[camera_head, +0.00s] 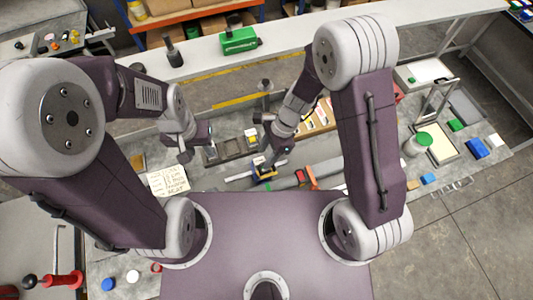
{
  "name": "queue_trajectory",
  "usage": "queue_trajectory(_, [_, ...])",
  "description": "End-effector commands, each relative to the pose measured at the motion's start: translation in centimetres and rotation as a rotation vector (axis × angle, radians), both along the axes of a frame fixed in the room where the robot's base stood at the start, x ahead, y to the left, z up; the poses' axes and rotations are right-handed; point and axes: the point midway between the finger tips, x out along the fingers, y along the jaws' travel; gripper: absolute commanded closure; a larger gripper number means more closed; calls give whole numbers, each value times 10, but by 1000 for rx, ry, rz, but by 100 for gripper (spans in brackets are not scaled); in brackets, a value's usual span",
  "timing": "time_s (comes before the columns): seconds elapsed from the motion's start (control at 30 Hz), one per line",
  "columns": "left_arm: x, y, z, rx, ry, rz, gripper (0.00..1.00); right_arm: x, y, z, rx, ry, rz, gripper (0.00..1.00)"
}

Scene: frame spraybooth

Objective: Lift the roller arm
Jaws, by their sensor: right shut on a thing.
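My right gripper (270,161) reaches down over the middle of the workbench. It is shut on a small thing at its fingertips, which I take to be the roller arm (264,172). That thing shows dark, blue and yellow parts low at the bench, and the fingers partly hide it. I cannot tell whether it touches the surface. My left gripper (186,155) hangs over the bench to the left, apart from that thing. Its fingers are too small and dark to show whether they are open.
A compartment tray (232,150) lies between my grippers. A handwritten note (168,180) lies at left. Red and orange items (306,177) lie right of my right gripper. A green-lidded jar (417,145) and coloured blocks stand at right. A green box (239,41) sits on the back ledge.

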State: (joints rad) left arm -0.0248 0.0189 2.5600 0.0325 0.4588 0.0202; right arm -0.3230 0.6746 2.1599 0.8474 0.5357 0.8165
Motion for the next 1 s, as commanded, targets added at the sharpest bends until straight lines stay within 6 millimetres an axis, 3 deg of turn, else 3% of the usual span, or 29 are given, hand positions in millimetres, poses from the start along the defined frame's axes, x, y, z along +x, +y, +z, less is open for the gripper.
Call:
queue_trajectory(0.67, [0, 0, 0, 0, 0, 0, 64, 5, -1, 3, 1, -12, -5, 68])
queue_trajectory(1.0, [0, 0, -8, 0, 0, 0, 64, 14, -25, 65, 1, -15, -4, 68])
